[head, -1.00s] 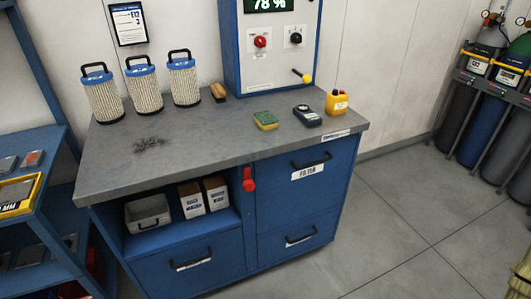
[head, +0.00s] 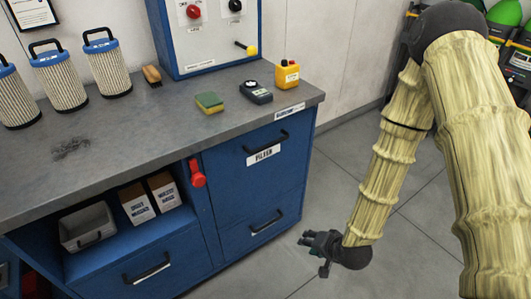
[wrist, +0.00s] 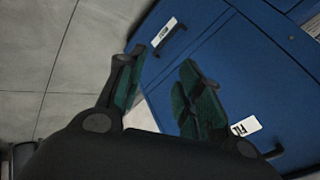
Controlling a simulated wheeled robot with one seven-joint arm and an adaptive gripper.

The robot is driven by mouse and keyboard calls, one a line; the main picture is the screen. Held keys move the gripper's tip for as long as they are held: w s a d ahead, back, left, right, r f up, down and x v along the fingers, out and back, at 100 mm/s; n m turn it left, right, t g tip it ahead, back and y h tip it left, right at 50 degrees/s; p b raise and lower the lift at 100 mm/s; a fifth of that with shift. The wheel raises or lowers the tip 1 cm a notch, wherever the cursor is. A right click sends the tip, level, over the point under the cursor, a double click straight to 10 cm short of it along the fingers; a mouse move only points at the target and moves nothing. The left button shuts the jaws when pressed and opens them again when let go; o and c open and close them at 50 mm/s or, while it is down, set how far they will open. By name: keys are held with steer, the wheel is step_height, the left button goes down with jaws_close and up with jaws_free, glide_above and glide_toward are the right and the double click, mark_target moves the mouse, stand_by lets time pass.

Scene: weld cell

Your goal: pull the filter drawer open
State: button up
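The filter drawer (head: 250,157) is a blue front at the upper right of the bench cabinet, with a black bar handle (head: 267,142) and a white label below it. It looks shut. My gripper (head: 311,240) is to the right of the cabinet and lower than that handle, apart from it. In the wrist view my gripper (wrist: 160,88) has its two fingers spread with nothing between them. The blue cabinet front lies beyond the fingers, with part of the filter label (wrist: 244,127) at the lower right.
A red latch-like part (head: 197,173) sticks out left of the filter drawer. A lower drawer handle (head: 266,222) is below it. The grey worktop (head: 150,125) holds filters, a sponge, a meter and a yellow box. The floor right of the cabinet is clear.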

steer(key=w+a+r+m+t+y+b, duration=0.2)
steer(key=w+a+r+t, duration=0.15)
steer(key=w+r, duration=0.45)
steer(key=m+t+y+b, duration=0.2)
steer(key=m+y+b, duration=0.1)
glide_toward(269, 146)
steer(key=x, duration=1.1)
steer(key=shift+s+p, duration=0.1)
steer(key=shift+p, duration=0.25)
steer(key=shift+c, duration=0.3)
jaws_close()
